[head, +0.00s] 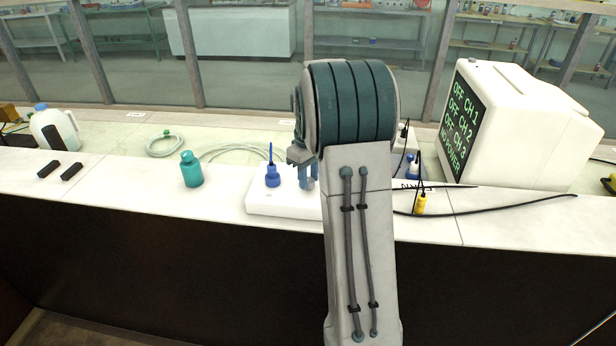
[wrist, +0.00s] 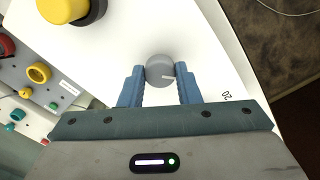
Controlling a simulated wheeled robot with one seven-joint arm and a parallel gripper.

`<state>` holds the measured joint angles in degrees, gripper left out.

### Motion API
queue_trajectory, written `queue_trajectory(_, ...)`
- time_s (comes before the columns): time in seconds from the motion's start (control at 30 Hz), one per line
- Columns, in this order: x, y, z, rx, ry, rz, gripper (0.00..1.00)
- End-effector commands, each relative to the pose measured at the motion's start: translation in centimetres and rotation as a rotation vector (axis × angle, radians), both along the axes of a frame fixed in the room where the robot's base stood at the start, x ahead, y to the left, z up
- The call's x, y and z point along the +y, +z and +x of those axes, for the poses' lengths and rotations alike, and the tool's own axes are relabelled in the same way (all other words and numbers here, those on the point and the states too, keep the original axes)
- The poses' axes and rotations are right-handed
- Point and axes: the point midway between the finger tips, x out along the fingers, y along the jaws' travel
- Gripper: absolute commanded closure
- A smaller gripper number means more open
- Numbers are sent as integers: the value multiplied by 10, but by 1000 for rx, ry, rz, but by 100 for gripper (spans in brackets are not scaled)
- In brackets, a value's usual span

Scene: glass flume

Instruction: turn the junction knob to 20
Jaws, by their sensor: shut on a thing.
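The junction knob (wrist: 160,70) is a round grey knob on a white box, seen in the wrist view between my fingers. A pale pointer line on it points to the right in that view, slightly downward. A printed "20" (wrist: 226,96) lies on the white surface to the lower right of the knob. My gripper (wrist: 160,76) is shut on the knob, with a blue finger on each side. In the head view the white junction box (head: 262,203) sits on the bench and my gripper (head: 304,170) reaches down to it, partly hidden by my arm.
A blue plug (head: 272,178) stands on the box left of my gripper. A teal bottle (head: 191,169) stands further left. A white monitor (head: 530,120) reading OFF for its channels stands right, with a yellow connector (head: 420,204) and black cable before it. Glass runs behind.

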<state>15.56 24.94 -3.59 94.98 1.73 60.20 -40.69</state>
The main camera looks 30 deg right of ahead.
Motion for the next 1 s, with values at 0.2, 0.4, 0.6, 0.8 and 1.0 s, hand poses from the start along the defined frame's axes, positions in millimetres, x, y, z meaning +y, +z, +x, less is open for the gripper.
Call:
queue_trajectory(0.2,0,2,2,-7,-206,-2,93)
queue_trajectory(0.4,0,2,2,-8,-385,-2,93)
queue_trajectory(0.6,0,2,2,-8,-535,-1,93)
queue_trajectory(0.8,0,3,2,-8,-639,0,93)
queue_trajectory(1.0,0,3,2,-9,-696,1,93)
